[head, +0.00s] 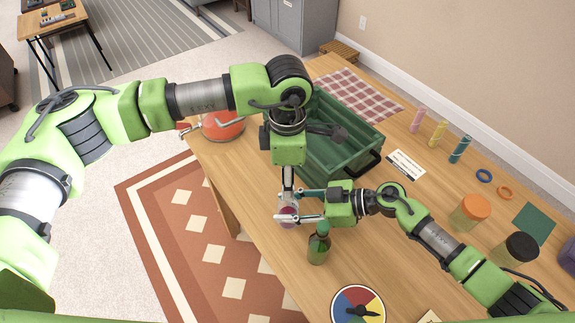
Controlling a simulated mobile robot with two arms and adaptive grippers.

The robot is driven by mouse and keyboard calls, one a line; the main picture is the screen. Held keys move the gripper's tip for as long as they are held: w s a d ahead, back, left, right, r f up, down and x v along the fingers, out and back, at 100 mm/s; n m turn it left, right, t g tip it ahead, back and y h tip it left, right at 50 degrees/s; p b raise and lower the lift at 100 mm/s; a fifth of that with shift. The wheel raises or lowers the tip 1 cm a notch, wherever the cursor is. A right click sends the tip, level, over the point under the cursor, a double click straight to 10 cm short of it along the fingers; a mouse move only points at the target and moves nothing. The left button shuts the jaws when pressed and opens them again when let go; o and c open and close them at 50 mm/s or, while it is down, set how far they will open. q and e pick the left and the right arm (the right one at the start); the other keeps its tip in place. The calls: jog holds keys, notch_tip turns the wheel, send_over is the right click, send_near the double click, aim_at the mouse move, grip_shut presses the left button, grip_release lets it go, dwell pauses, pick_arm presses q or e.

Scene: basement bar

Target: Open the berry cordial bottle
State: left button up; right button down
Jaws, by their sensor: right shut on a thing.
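A small bottle with purple contents (289,213), which looks like the berry cordial, stands near the table's left edge, mostly hidden by my grippers. My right gripper (296,205) reaches in from the right, with its fingers shut around the bottle's sides. My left gripper (288,192) points straight down over the bottle's top. Its fingers overlap the neck area, and the cap is hidden. I cannot tell whether the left fingers are closed on it.
A dark green bottle (319,246) stands close in front of my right gripper. A coloured spinner (357,306) lies at the front. Orange-lidded (470,213) and black-lidded (514,250) jars stand right.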

pick_arm(q)
jog(key=shift+f, duration=0.4)
grip_shut()
jog(key=shift+r, duration=0.35)
dwell(0.5)
jog(key=shift+r, duration=0.85)
jog(key=shift+r, duration=2.05)
pick_arm(e)
jog(key=c, duration=1.3)
grip_release()
